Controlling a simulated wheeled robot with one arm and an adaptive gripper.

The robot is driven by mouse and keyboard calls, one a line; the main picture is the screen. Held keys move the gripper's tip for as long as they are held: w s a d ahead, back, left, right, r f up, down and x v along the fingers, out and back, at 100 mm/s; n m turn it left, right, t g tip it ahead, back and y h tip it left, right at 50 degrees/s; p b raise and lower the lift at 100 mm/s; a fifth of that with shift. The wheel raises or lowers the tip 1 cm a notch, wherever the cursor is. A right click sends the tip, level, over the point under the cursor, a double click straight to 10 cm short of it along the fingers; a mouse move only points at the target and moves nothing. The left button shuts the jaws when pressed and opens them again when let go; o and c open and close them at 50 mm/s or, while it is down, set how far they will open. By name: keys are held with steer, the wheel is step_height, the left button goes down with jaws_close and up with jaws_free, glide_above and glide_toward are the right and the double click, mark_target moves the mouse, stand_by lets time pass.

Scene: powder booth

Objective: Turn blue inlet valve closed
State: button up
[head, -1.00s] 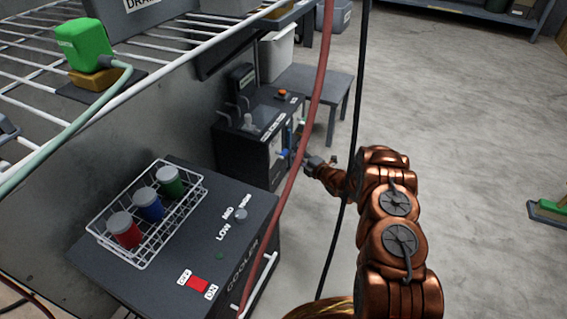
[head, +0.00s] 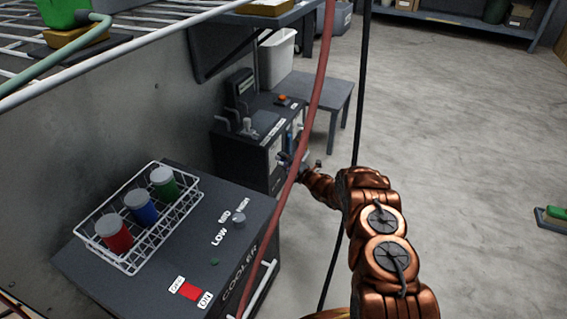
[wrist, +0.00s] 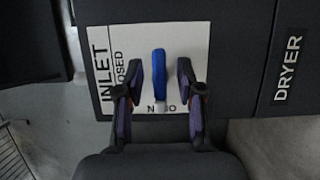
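The blue inlet valve handle (wrist: 159,72) stands out from a white plate (wrist: 185,40) in the wrist view. The plate reads "INLET", with "CLOSED" on its left side and a partly hidden word at its lower edge. The handle points up and down in this picture. My gripper (wrist: 159,82) is open, with one finger on each side of the handle. In the head view, my gripper (head: 288,162) is at the front of the dark dryer (head: 240,155), and the handle is hard to make out there.
A red hose (head: 318,90) and a black cable (head: 358,110) hang in front of the dryer. The cooler (head: 165,255) stands nearer, with a wire rack (head: 135,268) of vials on top. A grey table (head: 335,92) stands behind the dryer.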

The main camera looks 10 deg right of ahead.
jaws_close()
stand_by(0.4)
